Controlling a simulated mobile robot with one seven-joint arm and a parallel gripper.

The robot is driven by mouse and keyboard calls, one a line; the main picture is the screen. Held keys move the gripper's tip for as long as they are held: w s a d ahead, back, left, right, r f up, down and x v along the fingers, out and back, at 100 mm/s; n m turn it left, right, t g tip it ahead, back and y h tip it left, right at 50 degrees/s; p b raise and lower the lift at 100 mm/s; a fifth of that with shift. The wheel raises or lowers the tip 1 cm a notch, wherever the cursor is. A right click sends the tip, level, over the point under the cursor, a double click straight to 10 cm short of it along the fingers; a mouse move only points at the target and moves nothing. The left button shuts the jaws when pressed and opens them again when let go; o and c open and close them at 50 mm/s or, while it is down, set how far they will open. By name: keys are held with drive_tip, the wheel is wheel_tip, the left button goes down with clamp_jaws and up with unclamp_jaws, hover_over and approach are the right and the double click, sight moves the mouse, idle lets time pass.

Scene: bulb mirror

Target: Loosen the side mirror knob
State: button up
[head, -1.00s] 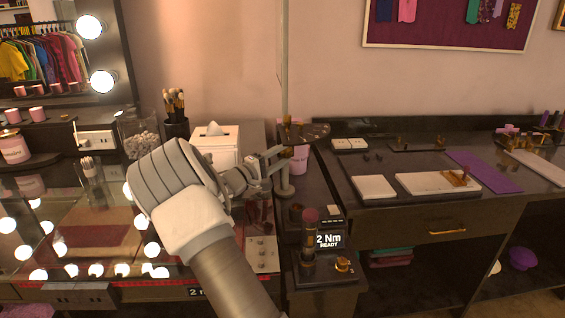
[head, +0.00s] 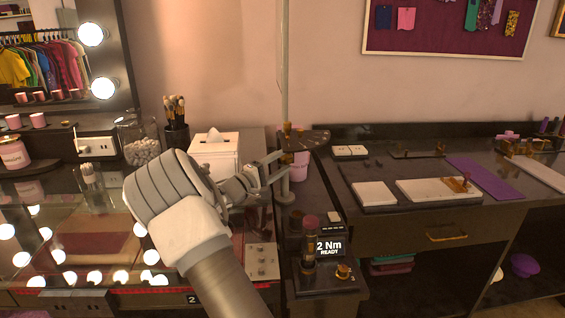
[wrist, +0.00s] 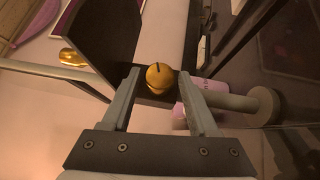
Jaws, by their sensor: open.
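The brass knob (wrist: 158,77) is round with a dark slot across its face. In the wrist view it lies between my two fingertips, with narrow gaps on both sides. My gripper (head: 282,164) is open at the thin upright post (head: 285,75) in the head view. The knob cannot be made out clearly there, behind the fingers. A dark fan-shaped plate (head: 309,139) is at the post, and it also shows beside the knob in the wrist view (wrist: 108,42).
A pink jar (head: 300,163) stands just behind the post. A tissue box (head: 214,152) and a brush holder (head: 176,137) are to the left. A display reading 2 Nm READY (head: 331,247) sits in front. White trays (head: 440,189) lie on the right counter.

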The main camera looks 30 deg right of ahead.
drive_tip(key=v, duration=0.7)
drive_tip(key=shift+a, duration=0.1)
